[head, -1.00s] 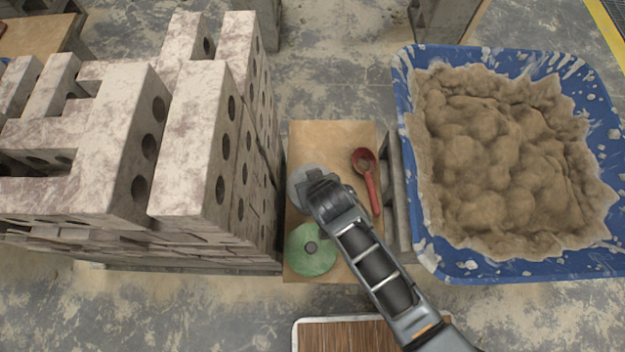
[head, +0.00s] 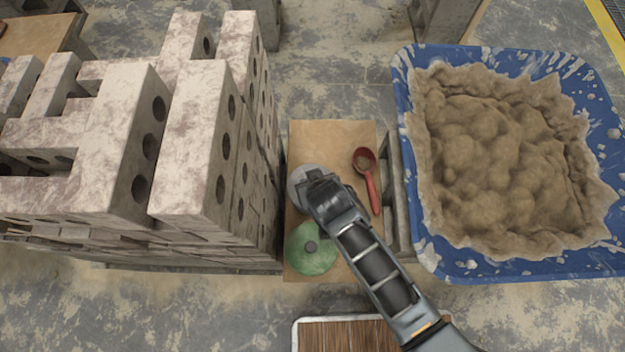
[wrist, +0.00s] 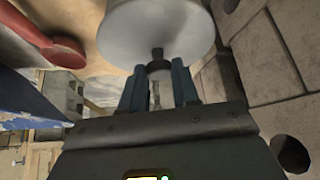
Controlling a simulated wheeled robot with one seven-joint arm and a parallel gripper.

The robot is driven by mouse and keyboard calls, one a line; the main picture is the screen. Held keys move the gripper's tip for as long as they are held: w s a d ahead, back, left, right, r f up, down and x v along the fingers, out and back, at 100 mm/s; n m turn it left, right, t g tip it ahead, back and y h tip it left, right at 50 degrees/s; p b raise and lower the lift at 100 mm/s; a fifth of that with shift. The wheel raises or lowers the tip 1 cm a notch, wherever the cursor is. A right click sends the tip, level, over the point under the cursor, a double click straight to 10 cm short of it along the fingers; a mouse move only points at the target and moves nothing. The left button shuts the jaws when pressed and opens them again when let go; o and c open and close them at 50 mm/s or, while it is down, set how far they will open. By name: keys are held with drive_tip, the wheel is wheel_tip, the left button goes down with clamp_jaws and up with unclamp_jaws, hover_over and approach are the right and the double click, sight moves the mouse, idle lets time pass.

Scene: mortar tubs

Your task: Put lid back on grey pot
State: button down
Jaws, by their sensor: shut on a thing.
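A round grey lid (head: 299,181) shows beside and partly under my gripper (head: 318,183) in the head view, above the wooden board. In the wrist view, the pale grey lid (wrist: 157,28) fills the top middle, with a dark knob on a short stem. My gripper (wrist: 159,80) is shut on that knob, with one blue finger on each side. The grey pot cannot be told apart from the lid; I cannot tell whether the lid rests on it. A green round lid (head: 322,260) with a dark knob lies just below in the head view.
The wooden board (head: 330,135) also bears a red scoop (head: 370,185), right of my gripper. Stacked bricks (head: 195,150) rise close on the left. A blue tub (head: 425,235) of mortar stands on the right. A slatted wooden top (head: 345,335) is at the bottom.

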drive_tip(key=c, duration=0.8)
unclamp_jaws()
drive_tip(key=shift+o, duration=0.5)
drive_tip(key=o, duration=0.4)
drive_tip(key=shift+o, duration=0.2)
drive_tip(key=shift+r+p, duration=3.3)
drive_tip(key=shift+r, duration=0.25)
drive_tip(key=shift+c, duration=0.5)
